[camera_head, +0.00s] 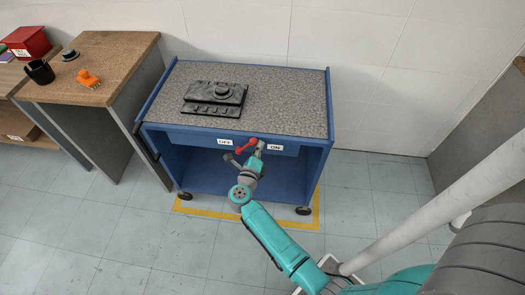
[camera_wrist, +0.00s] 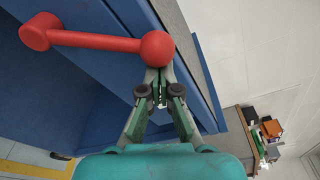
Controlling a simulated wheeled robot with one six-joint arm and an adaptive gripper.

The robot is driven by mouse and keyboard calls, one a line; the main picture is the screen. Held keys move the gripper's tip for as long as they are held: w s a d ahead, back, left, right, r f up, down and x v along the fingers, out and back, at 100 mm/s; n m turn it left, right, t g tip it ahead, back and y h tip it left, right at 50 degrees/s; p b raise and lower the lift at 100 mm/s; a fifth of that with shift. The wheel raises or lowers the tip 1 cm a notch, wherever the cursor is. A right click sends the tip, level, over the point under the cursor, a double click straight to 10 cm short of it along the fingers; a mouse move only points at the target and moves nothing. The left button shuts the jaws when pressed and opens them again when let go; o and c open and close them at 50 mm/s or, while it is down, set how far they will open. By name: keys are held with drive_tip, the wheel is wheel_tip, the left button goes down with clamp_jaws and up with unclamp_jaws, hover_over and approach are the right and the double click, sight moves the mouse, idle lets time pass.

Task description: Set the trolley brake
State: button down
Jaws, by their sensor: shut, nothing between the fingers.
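The blue trolley (camera_head: 322,165) has a speckled grey top. Its red brake lever (camera_head: 246,145) is on the front, between the OFF label (camera_head: 224,141) and the ON label (camera_head: 275,147). The lever slants up and right, its ball end toward ON. In the wrist view, the red lever (camera_wrist: 95,42) runs from a round end at left to the ball. My gripper (camera_head: 259,147) is at the ball's right side in the head view. In the wrist view, my gripper (camera_wrist: 158,78) is shut and empty, fingertips right by the ball; I cannot tell whether they touch.
A black hob-like panel (camera_head: 214,98) lies on the trolley top. A wooden table (camera_head: 115,55) at left holds a black cup (camera_head: 40,72) and an orange object (camera_head: 88,79). Yellow floor tape (camera_head: 318,210) borders the trolley. The floor in front is clear.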

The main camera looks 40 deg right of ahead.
sight(252, 140)
drive_tip(key=w+a+r+n, duration=0.1)
drive_tip(key=w+r+n, duration=0.1)
drive_tip(key=n, duration=0.1)
drive_tip(key=shift+w+a+r+n+h, duration=0.1)
drive_tip(key=shift+a+r+n+h, duration=0.2)
drive_tip(key=shift+a, duration=0.05)
drive_tip(key=shift+w+a+r+n, duration=0.4)
drive_tip(key=shift+w+a+n, duration=0.2)
drive_tip(key=shift+w+n, duration=0.15)
drive_tip(key=shift+w+a+r+n, duration=0.35)
drive_tip(key=shift+w+a+n, duration=0.2)
drive_tip(key=shift+w+n, duration=0.2)
